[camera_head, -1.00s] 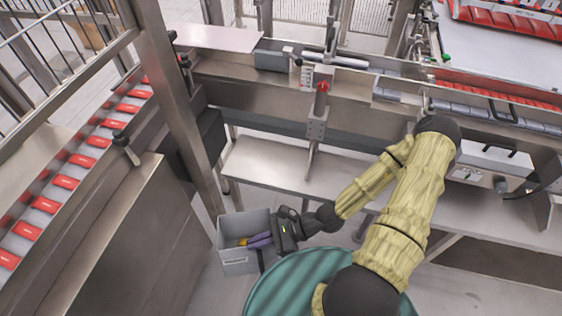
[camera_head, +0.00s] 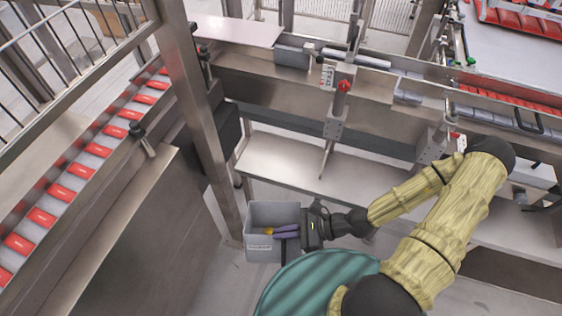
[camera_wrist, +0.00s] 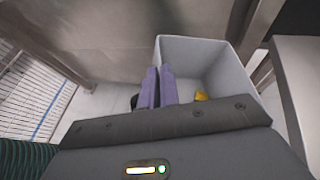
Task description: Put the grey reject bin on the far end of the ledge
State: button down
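The grey reject bin (camera_head: 262,247) is an open box with a pale label on its front wall, left of my gripper in the head view. My gripper (camera_head: 287,232) has purple fingers, close together at one wall of the bin. The wrist view shows the fingers (camera_wrist: 160,88) side by side at the left wall of the bin (camera_wrist: 205,52), which appears pinched between them. The bin looks upright; whether it clears the floor is hard to tell. The metal ledge (camera_head: 300,165) runs behind it, its left end bare.
A steel post (camera_head: 196,110) stands just left of the bin. A conveyor with red packs (camera_head: 60,192) runs along the left. A bracket with a red knob (camera_head: 343,86) rises above the ledge. A small yellow item (camera_wrist: 201,96) lies in the bin.

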jog(key=w+t, duration=0.1)
jog(key=w, duration=0.3)
jog(key=w+d+m, duration=0.1)
jog(key=w, duration=0.3)
jog(key=w+r+t+b, duration=0.1)
jog(key=w, duration=0.4)
jog(key=shift+d+m+t+h, duration=0.3)
jog(key=shift+d+m, duration=0.05)
jog(key=shift+m, duration=0.05)
jog(key=w+r+t, duration=0.1)
jog(key=w+r, duration=0.2)
jog(key=w, duration=0.2)
jog(key=w+r+m, duration=0.1)
jog(key=w+r, duration=0.2)
jog(key=w, duration=0.2)
jog(key=shift+w+t+b, duration=0.25)
jog(key=shift+t+b, duration=0.1)
jog(key=shift+t, duration=0.05)
jog(key=shift+s, duration=0.1)
jog(key=s+d+r+n+g+h+p, duration=0.1)
jog(key=s+d+r+n+g+h, duration=0.15)
jog(key=s+n+g+h, duration=0.6)
jog(key=s+d+r+n+t+h+p, duration=0.1)
jog(key=s+d+r+n+t+h, duration=0.3)
jog(key=s+d+r+n, duration=0.5)
notch_tip(320, 180, up, 2)
jog(key=d+n+t, duration=0.1)
jog(key=n+t, duration=0.1)
jog(key=n, duration=0.1)
jog(key=shift+n, duration=0.35)
